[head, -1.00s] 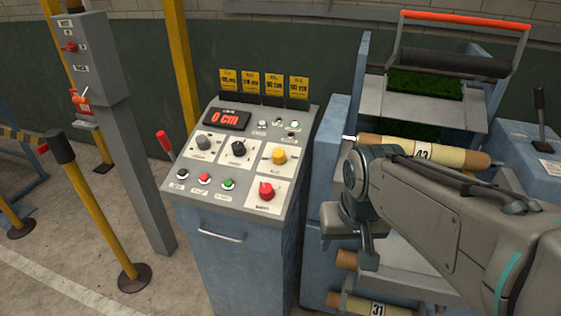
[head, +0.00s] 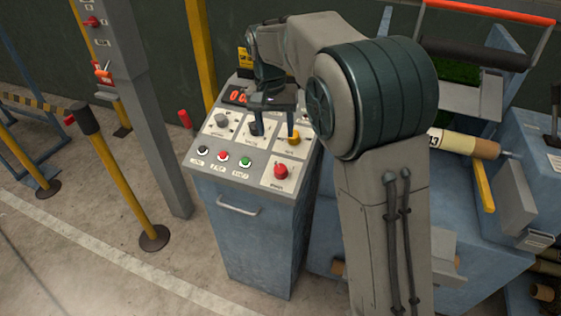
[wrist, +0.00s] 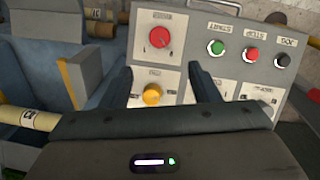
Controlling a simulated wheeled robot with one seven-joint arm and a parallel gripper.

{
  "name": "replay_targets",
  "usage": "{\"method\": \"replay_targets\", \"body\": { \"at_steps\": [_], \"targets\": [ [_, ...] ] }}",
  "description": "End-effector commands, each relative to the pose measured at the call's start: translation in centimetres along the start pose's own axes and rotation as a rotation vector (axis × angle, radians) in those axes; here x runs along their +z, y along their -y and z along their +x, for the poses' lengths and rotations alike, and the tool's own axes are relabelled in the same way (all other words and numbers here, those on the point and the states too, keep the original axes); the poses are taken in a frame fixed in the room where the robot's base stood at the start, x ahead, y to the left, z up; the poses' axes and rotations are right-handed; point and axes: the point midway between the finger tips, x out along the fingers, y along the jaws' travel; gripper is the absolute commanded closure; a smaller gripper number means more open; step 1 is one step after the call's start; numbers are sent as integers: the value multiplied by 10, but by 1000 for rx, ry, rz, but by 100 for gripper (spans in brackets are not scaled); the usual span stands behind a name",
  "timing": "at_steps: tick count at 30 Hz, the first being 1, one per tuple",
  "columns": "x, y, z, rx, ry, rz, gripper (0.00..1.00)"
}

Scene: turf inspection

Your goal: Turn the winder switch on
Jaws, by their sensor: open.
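The control panel (head: 228,168) has a sloped face with several knobs and buttons; labels are too small to read surely, so I cannot tell which control is the winder switch. A red knob (head: 281,172) sits on a white plate at its lower right and shows in the wrist view (wrist: 160,37). A yellow knob (head: 294,138) is above it, and between my fingers in the wrist view (wrist: 152,94). My gripper (head: 275,128) is open and empty over the panel's upper middle, fingers pointing down at it. The arm hides the panel's upper right.
Black, red and green buttons (head: 223,157) line the panel's lower left. A grey post (head: 150,110) and yellow barrier posts (head: 118,180) stand left. Blue machinery with a turf roll (head: 464,143) is at the right. The floor in front of the panel at left is clear.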

Motion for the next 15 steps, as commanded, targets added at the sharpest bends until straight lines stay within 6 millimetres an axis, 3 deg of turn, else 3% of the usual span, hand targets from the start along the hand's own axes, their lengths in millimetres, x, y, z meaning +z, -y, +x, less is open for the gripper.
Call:
{"method": "replay_targets", "body": {
  "at_steps": [15],
  "targets": [
    [1,-1,99,3,4,-1,45]
  ]
}}
